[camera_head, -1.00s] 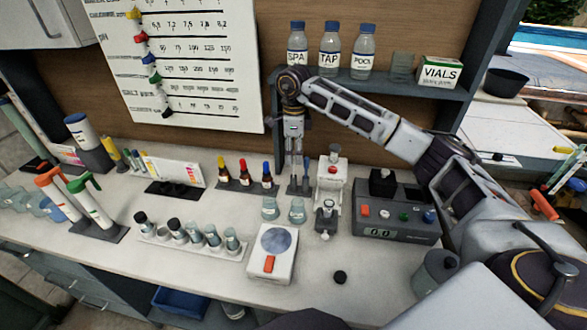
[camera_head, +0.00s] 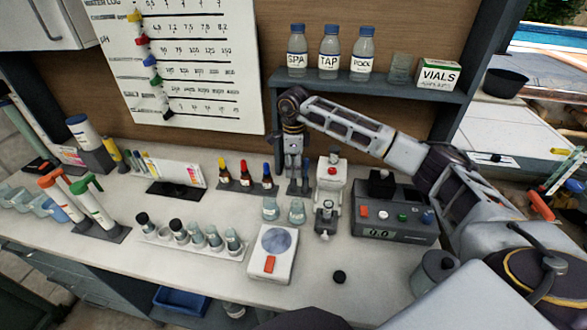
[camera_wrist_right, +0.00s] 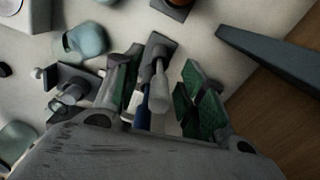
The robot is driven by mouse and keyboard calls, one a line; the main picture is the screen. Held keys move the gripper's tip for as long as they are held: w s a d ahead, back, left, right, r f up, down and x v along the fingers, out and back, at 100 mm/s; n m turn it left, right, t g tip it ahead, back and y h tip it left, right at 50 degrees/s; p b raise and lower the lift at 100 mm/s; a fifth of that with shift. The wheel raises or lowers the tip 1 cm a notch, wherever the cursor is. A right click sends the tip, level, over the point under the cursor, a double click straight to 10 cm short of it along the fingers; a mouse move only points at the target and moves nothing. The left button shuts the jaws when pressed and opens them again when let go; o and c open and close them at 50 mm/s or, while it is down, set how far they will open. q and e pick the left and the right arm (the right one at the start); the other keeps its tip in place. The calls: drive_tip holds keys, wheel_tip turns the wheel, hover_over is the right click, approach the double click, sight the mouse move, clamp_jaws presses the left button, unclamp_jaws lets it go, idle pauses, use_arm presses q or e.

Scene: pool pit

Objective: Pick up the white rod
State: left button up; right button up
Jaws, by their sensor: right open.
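The white rod (camera_wrist_right: 158,92) shows in the right wrist view, standing in a small grey holder (camera_wrist_right: 160,45) beside a blue rod (camera_wrist_right: 142,112). My right gripper (camera_wrist_right: 160,88) is open, with one green-padded finger to the left of the rods and the other to the right. The white rod lies between the fingers, with a visible gap to the right one. In the head view my right gripper (camera_head: 292,180) points down near the back of the counter, beside the holder area; the white rod cannot be made out clearly there. My left gripper is not in view.
Two glass beakers (camera_head: 270,208) stand just in front of my gripper. Dropper bottles (camera_head: 246,174) are to its left, a white instrument (camera_head: 330,182) and a grey control box (camera_head: 393,212) to its right. A shelf (camera_head: 380,88) with bottles is above. The front counter is partly clear.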

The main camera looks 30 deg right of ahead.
drive_tip(key=shift+f, duration=0.3)
drive_tip(key=shift+c, duration=0.3)
clamp_jaws()
